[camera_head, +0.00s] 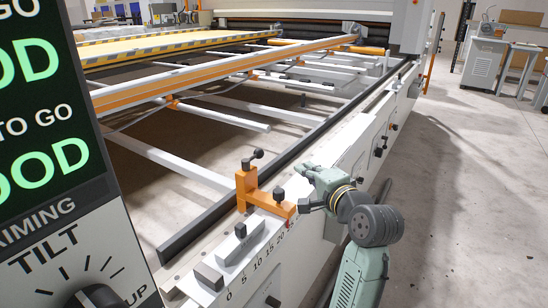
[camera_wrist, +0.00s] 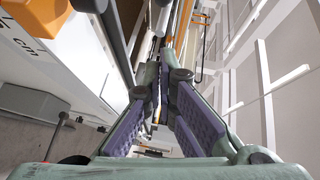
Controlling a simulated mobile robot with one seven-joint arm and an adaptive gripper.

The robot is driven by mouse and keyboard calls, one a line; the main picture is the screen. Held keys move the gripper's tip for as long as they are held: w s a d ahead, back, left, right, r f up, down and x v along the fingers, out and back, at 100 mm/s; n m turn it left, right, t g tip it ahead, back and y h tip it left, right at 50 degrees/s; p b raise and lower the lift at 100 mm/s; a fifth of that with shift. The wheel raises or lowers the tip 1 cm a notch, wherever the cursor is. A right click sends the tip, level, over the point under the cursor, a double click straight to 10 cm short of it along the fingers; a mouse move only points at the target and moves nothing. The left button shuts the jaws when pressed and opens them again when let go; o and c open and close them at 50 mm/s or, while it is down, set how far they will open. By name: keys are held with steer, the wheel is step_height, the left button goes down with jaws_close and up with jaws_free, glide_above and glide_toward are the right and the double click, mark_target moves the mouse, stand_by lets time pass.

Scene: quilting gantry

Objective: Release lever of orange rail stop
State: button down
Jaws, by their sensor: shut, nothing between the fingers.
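The orange rail stop (camera_head: 246,187) stands on the white rail with the printed scale, its foot (camera_head: 284,208) reaching right. A black-knobbed lever (camera_head: 251,161) sits at the top of its post, and a smaller dark knob (camera_head: 279,194) stands on its foot. My gripper (camera_head: 305,172) is just right of the stop, apart from the lever. In the wrist view, my gripper's purple-padded fingers (camera_wrist: 164,75) are shut with nothing between them. Part of the orange stop (camera_wrist: 35,14) shows at the upper left there, with a dark knob (camera_wrist: 90,4) beside it.
Grey blocks (camera_head: 240,243) sit on the rail left of the stop. A dark long bar (camera_head: 215,225) runs along the rail's inner side. A display panel (camera_head: 60,150) fills the left of the head view. Open concrete floor (camera_head: 460,190) lies to the right.

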mark_target(253, 158)
steer(key=s+a+p+x, duration=0.1)
steer(key=a+p+x, duration=0.1)
steer(key=x, duration=1.1)
steer(key=shift+a+f+p, duration=0.15)
steer(key=shift+a+p, duration=0.1)
steer(key=shift+p, duration=0.25)
steer(key=shift+w+a+n+g+y, duration=0.15)
steer(key=shift+w+n+g+y, duration=0.35)
steer(key=shift+n+y, duration=0.4)
steer(key=w+a+n+g+y, duration=0.5)
steer(key=a+g+y, duration=0.1)
steer(key=a, duration=0.2)
steer(key=shift+a+n+p, duration=0.3)
steer(key=shift+n+p, duration=0.1)
stand_by(1.4)
